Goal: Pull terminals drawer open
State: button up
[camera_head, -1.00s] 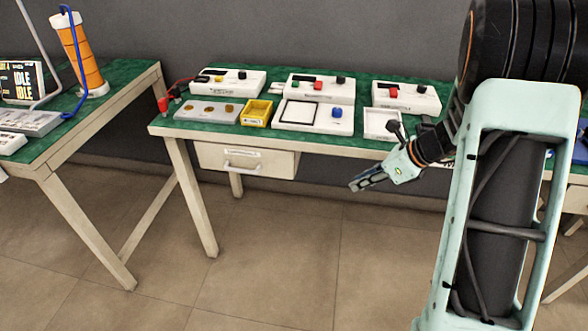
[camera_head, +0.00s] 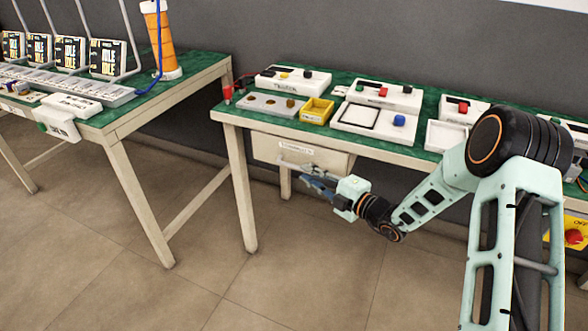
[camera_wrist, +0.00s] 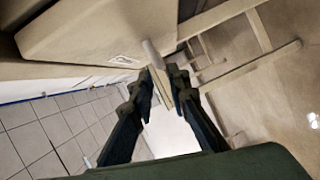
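The terminals drawer (camera_head: 275,147) hangs under the green-topped table at its left end; its front looks flush. A label sits on the front, and the handle (camera_head: 290,165) is below it, partly hidden by my gripper. My gripper (camera_head: 308,180) is right at the handle, reaching in from the lower right. In the wrist view the pale drawer (camera_wrist: 95,30) fills the upper left. The handle (camera_wrist: 152,53) runs to the gap between my fingertips (camera_wrist: 158,75). The fingers are apart; I cannot tell whether either touches the handle.
The green table (camera_head: 345,78) carries white device boxes, a yellow bin (camera_head: 317,110) and white trays. A table leg (camera_head: 241,185) stands left of my gripper. A second table (camera_head: 100,120) with screens and an orange cylinder (camera_head: 160,42) is farther left. The floor in front is clear.

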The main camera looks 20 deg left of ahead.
aim_at(293, 165)
jog(key=b+x, duration=0.1)
jog(key=x, duration=0.5)
jog(key=shift+w+a+f+b, duration=0.1)
jog(key=shift+w+a+b, duration=0.05)
jog(key=shift+a+b, duration=0.2)
grip_shut()
